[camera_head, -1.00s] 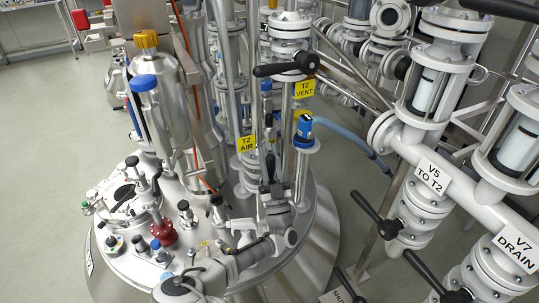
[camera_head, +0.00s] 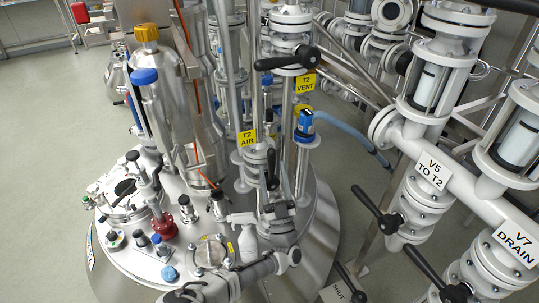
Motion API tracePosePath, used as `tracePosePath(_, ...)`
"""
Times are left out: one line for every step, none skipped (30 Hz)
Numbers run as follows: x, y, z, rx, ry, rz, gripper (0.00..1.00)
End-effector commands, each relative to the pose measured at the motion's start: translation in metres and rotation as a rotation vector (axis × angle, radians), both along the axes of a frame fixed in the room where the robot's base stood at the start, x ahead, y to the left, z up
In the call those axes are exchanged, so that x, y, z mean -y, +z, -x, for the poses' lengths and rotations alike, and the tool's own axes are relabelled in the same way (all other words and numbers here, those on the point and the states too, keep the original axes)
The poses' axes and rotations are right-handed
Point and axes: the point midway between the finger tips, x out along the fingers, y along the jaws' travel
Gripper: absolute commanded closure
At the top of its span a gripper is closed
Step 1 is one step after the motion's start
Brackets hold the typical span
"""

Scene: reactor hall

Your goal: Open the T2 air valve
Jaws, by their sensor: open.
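The yellow T2 AIR label (camera_head: 247,139) is on the tank top, on the left of the middle pipes. Just below and right of it, a valve with a black lever (camera_head: 271,170) shows; the lever stands roughly upright in the picture. My gripper (camera_head: 277,211) is just below the lever, with its dark jaws pointing up toward it. The jaws look open and hold nothing that I can see. I cannot tell whether they touch the lever's lower end, as the parts overlap in this view.
The T2 VENT label (camera_head: 305,83) and its black horizontal lever (camera_head: 287,59) are above. A blue-capped fitting (camera_head: 304,127) stands close on the right. V5 TO T2 pipework (camera_head: 432,173) crowds the right side.

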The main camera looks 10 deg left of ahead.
Motion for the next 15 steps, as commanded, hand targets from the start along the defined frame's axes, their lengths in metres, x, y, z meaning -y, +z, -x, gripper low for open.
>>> tracePosePath(0.003, -0.011, 0.009, -0.003, 0.001, 0.003, 0.42)
tracePosePath(0.005, -0.016, 0.014, -0.003, 0.001, 0.003, 0.42)
tracePosePath(0.008, -0.023, 0.02, -0.002, 0.003, 0.002, 0.42)
tracePosePath(0.01, -0.029, 0.025, -0.003, 0.003, 0.001, 0.42)
tracePosePath(0.012, -0.034, 0.029, -0.003, 0.002, 0.002, 0.42)
tracePosePath(0.015, -0.04, 0.036, -0.002, 0.002, 0.003, 0.42)
tracePosePath(0.017, -0.045, 0.04, -0.002, 0.002, 0.001, 0.42)
tracePosePath(0.018, -0.049, 0.044, -0.002, 0.002, 0.001, 0.42)
tracePosePath(0.021, -0.055, 0.049, -0.001, 0.003, 0.002, 0.42)
tracePosePath(0.022, -0.058, 0.053, 0.0, 0.003, 0.002, 0.42)
tracePosePath(0.024, -0.062, 0.056, -0.001, 0.002, 0.001, 0.42)
tracePosePath(0.025, -0.066, 0.059, -0.001, 0.002, 0.001, 0.42)
tracePosePath(0.026, -0.068, 0.061, 0.0, 0.002, 0.001, 0.42)
tracePosePath(0.027, -0.07, 0.064, 0.0, 0.002, 0.001, 0.42)
tracePosePath(0.028, -0.073, 0.066, 0.0, 0.002, 0.001, 0.42)
